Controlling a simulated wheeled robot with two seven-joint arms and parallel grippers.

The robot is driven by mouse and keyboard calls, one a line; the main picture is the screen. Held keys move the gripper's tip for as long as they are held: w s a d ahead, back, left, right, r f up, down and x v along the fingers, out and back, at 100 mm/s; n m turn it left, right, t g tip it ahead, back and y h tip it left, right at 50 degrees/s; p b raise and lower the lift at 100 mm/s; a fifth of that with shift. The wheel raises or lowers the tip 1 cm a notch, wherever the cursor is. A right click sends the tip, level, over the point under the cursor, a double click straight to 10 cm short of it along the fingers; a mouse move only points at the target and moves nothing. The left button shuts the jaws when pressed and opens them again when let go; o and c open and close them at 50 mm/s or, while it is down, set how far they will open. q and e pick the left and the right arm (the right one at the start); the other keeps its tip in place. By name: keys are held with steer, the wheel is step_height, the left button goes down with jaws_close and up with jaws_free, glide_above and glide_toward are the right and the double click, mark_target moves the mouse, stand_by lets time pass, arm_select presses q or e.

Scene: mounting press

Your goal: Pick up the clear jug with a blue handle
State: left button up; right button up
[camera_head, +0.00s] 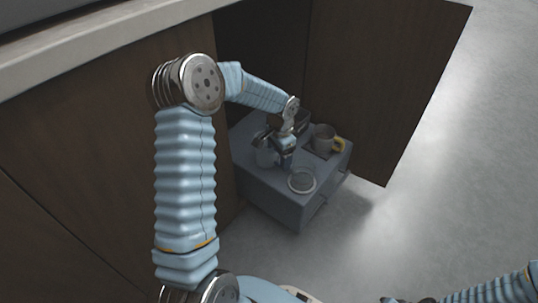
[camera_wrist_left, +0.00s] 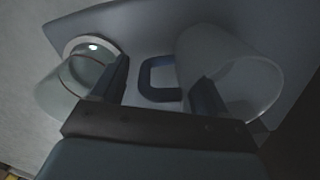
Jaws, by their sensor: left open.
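The clear jug (camera_head: 265,156) stands on the left part of a low grey-blue unit in the head view. In the left wrist view the clear jug (camera_wrist_left: 232,72) shows large at the right, and its blue handle (camera_wrist_left: 160,79) faces the middle of the picture. My left gripper (camera_head: 284,160) is over the unit, next to the jug. In the left wrist view the left gripper (camera_wrist_left: 161,72) is open, with the handle between its fingers in the picture. The right finger overlaps the jug's outline; I cannot tell whether they touch. My right gripper is not clearly seen.
A round clear glass vessel (camera_head: 302,181) with a pale rim stands close by at the unit's front; it also shows in the left wrist view (camera_wrist_left: 62,92). A mug (camera_head: 322,137) with a yellow handle stands behind it. The wooden cabinet door (camera_head: 385,80) stands open at right.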

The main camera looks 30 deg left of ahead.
arm_select(q)
step_height(320, 180, down, 2)
steer(key=shift+f, duration=0.15)
steer(key=c, duration=1.3)
steer(key=shift+c, duration=0.2)
steer(key=shift+r, duration=0.8)
steer(key=shift+r+p, duration=0.3)
steer(key=shift+r, duration=0.6)
steer(key=w+d+r+p, duration=0.1)
steer(key=w+d+r, duration=0.1)
steer(key=d+r, duration=0.3)
steer(key=w+d+r+p, duration=0.1)
steer(key=d+r, duration=0.3)
steer(key=d, duration=0.4)
steer(key=shift+w+r, duration=0.35)
steer(key=shift+w, duration=0.45)
steer(key=shift+d, duration=0.1)
stand_by(0.3)
